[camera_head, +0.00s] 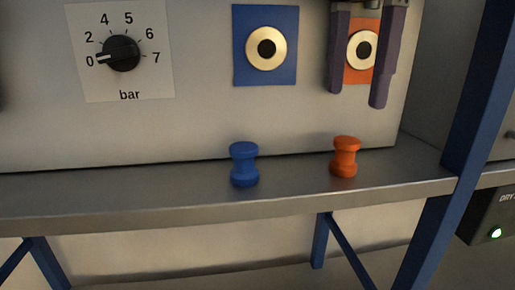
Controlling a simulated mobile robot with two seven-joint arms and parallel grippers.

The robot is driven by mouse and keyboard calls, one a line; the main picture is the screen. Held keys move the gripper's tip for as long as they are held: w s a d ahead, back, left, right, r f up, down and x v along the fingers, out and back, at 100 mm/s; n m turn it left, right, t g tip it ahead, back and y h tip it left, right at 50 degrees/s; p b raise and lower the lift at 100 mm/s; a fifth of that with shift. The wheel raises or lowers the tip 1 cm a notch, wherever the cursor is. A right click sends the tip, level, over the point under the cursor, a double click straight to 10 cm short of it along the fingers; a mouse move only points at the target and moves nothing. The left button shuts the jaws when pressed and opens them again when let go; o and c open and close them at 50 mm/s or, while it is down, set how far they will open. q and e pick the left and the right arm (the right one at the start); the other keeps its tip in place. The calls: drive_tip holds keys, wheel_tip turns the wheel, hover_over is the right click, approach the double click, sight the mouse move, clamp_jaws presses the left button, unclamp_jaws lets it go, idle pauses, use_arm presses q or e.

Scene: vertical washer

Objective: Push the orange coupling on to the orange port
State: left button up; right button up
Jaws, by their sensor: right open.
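The orange coupling (344,157) stands upright on the metal shelf, apart from any gripper. The orange port (347,68) is an orange plate with a brass ring and dark hole on the panel above it. My right gripper (358,98) hangs down in front of the port, with its two purple fingers apart and nothing visible between them. The fingers cover parts of the orange plate. The gripper's fingertips are above the orange coupling in the picture. My left gripper is not in view.
A blue coupling (244,164) stands on the shelf (150,193) to the left. Above it is a blue port (240,66). A pressure dial (122,53) is at the upper left. A blue post (470,110) rises at the right. The left part of the shelf is clear.

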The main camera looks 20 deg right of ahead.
sight(347, 139)
drive_tip(key=shift+f, duration=1.75)
wheel_tip(347, 139, down, 5)
drive_tip(key=shift+s+a+f, duration=0.1)
drive_tip(key=shift+s, duration=0.05)
drive_tip(key=shift+c, duration=0.3)
clamp_jaws()
